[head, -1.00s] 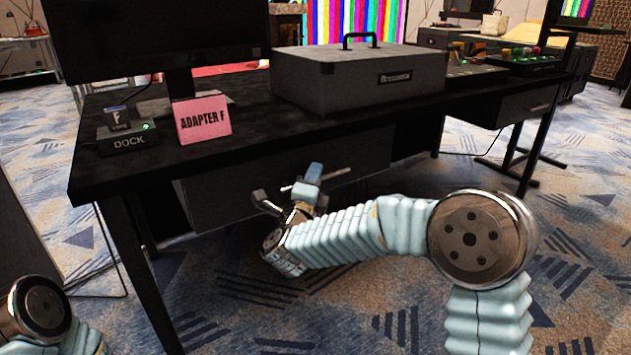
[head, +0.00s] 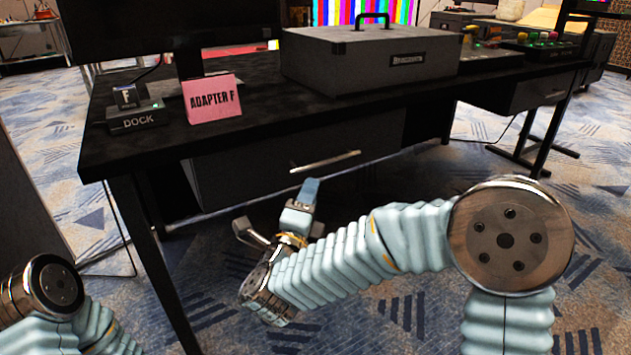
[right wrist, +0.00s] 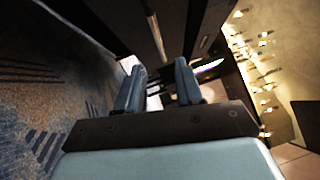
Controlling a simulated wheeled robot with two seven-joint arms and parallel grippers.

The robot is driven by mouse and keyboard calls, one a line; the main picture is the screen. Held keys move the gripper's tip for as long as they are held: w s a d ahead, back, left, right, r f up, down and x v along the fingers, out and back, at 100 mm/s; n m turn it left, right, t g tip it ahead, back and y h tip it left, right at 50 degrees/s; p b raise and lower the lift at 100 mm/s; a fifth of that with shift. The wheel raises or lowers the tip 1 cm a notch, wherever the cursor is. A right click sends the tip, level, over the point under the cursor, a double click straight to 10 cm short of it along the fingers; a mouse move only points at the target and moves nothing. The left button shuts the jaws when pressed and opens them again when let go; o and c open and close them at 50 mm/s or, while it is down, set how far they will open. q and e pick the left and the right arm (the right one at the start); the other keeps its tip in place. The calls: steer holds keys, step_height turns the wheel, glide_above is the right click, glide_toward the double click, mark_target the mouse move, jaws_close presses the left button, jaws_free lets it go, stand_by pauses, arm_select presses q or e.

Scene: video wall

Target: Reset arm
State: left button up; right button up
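My right gripper (head: 274,212) is in front of the desk's closed drawer (head: 300,153), below and apart from its silver handle (head: 325,161). In the right wrist view its two fingers (right wrist: 159,85) stand apart with nothing between them. My left arm shows only as a joint at the lower left of the head view; the left gripper is out of the picture. A block marked F (head: 125,97) sits in the dock (head: 136,118) on the desk's left end. A pink card reading ADAPTER F (head: 212,99) stands beside it.
The black desk (head: 270,118) carries a monitor, a grey case (head: 370,58) and a control panel with coloured buttons (head: 538,46). The desk legs (head: 160,270) stand close left of my right arm. Patterned carpet (head: 400,320) is open in front.

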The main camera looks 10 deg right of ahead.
steer(key=shift+v, duration=0.85)
steer(key=shift+f, duration=0.1)
